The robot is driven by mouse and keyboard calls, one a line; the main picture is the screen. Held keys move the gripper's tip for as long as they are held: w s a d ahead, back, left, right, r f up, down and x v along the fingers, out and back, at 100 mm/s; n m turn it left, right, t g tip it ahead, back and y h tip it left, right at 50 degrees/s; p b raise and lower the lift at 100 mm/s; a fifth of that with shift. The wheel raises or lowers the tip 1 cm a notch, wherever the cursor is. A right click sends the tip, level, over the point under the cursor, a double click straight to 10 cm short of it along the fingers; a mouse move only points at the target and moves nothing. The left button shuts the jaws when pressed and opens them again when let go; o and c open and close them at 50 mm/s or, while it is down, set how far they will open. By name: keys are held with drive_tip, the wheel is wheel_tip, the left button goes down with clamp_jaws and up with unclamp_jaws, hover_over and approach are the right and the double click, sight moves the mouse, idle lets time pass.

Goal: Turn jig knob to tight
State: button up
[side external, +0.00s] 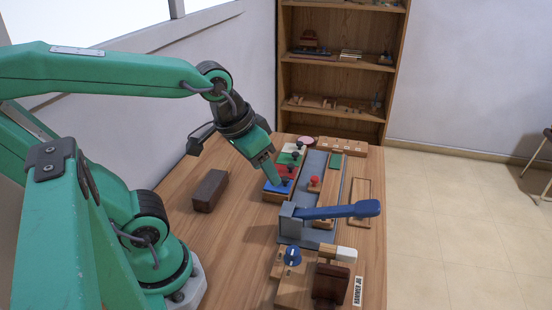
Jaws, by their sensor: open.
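My gripper (272,178) points down over the near, blue end of a row of coloured blocks (271,191) with dark knobs. Its jaws are open, and I see nothing between them; whether it touches the block I cannot tell. A blue round knob (292,256) with a pale mark sits on a wooden block at the front of the table. A red knob (314,181) stands on the grey jig plate (315,160), right of my gripper. Which of these is the jig knob, and its setting, I cannot read. My gripper is apart from both.
A lever with a blue handle (345,210) crosses the jig plate, right of my gripper. A dark brown block (210,190) lies to the left. A wooden fixture (330,283) with a dark block and a lettered label stands at the front.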

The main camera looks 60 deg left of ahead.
sight(293, 250)
drive_tip(key=shift+w+d+f+n+g, duration=0.7)
drive_tip(key=shift+d+f, duration=0.3)
drive_tip(key=shift+f, duration=1)
drive_tip(key=shift+w+d+f+n+g, duration=0.6)
drive_tip(key=shift+d+f+g, duration=0.35)
drive_tip(key=shift+f, duration=1.05)
drive_tip(key=shift+w+d+f+n+g, duration=0.7)
drive_tip(key=shift+d+f, duration=0.4)
drive_tip(key=shift+f, duration=0.9)
drive_tip(key=shift+f, duration=3.9)
drive_tip(key=shift+c, duration=0.4)
drive_tip(key=c, duration=0.9)
